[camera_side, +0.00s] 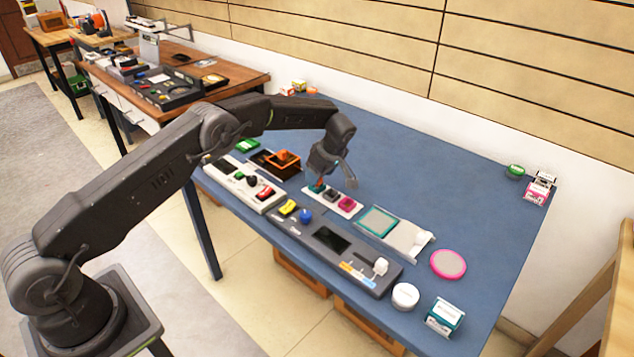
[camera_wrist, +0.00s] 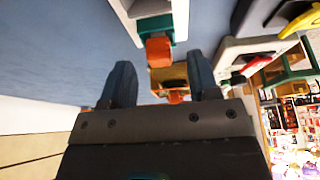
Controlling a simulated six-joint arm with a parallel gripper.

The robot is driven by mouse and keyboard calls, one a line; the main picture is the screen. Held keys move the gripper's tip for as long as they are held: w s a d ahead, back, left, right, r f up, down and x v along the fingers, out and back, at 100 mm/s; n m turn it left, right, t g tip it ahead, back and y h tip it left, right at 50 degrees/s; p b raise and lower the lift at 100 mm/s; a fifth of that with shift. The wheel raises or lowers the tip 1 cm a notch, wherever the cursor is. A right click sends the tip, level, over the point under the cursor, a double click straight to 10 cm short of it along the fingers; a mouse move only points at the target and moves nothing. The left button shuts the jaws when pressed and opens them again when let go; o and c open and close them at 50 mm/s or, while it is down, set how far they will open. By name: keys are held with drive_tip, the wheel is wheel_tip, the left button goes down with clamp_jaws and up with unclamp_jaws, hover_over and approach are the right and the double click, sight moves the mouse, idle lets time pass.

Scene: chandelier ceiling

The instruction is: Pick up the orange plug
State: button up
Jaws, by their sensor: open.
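The orange plug (camera_wrist: 158,50) shows in the wrist view as a small orange block at the teal end of a white strip. In the side view, a small orange piece (camera_side: 319,182) shows at the teal left end of the white strip (camera_side: 347,208), right below my gripper. My gripper (camera_wrist: 160,68) is open, with one dark finger on each side of the orange plug's line in the wrist view. The plug appears just beyond the fingertips, and I see no contact. In the side view my gripper (camera_side: 321,174) points down over it, and the fingertips are partly hard to make out.
An open orange box (camera_side: 287,158) stands just left of my gripper. Grey and pink pieces (camera_side: 347,203) sit on the same strip. A dark grey panel (camera_side: 335,243) lies in front, and a white panel (camera_side: 243,181) to the left.

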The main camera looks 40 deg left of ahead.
drive_tip(key=shift+x, duration=1.05)
drive_tip(key=shift+c, duration=0.4)
drive_tip(key=c, duration=0.9)
